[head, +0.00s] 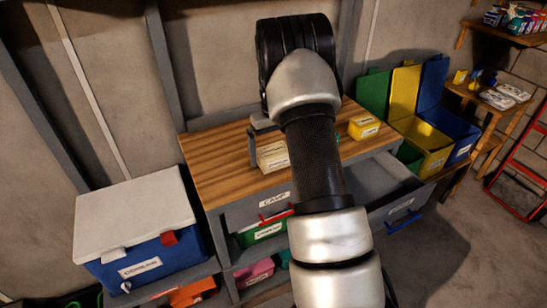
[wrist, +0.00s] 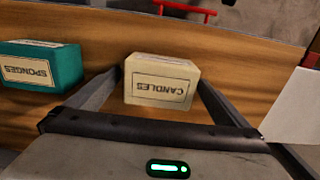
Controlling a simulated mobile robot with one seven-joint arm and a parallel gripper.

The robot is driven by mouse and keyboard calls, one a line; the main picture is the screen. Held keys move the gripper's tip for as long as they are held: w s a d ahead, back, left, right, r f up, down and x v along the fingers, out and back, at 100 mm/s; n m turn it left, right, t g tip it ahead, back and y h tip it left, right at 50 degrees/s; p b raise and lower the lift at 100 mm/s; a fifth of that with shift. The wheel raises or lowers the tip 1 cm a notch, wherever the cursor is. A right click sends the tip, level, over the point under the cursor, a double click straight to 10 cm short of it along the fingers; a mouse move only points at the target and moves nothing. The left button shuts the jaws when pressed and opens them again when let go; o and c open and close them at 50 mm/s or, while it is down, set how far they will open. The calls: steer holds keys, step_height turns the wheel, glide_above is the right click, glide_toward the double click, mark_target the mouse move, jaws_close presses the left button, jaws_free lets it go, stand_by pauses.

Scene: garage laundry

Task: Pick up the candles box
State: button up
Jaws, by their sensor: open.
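The candles box (wrist: 160,83) is a small cream carton on the wooden worktop, and its label reads upside down in the wrist view. In the head view the cream box (head: 273,156) stands near the front of the worktop, partly covered by my arm. My gripper (wrist: 159,76) is open, with one finger on each side of the box in the wrist view. Gaps seem to show beside the box, and I cannot tell whether a finger touches it. In the head view one dark finger shows at the box's left, and the other is hidden.
A teal sponges box (wrist: 40,66) stands beside the candles box, apart from it. A yellow box (head: 363,127) is farther right on the worktop (head: 215,160). An open drawer (head: 385,185) juts out at right. A blue cooler (head: 145,255) with a white lid stands at left.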

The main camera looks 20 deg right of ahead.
steer(key=shift+f, duration=0.45)
steer(key=c, duration=1.2)
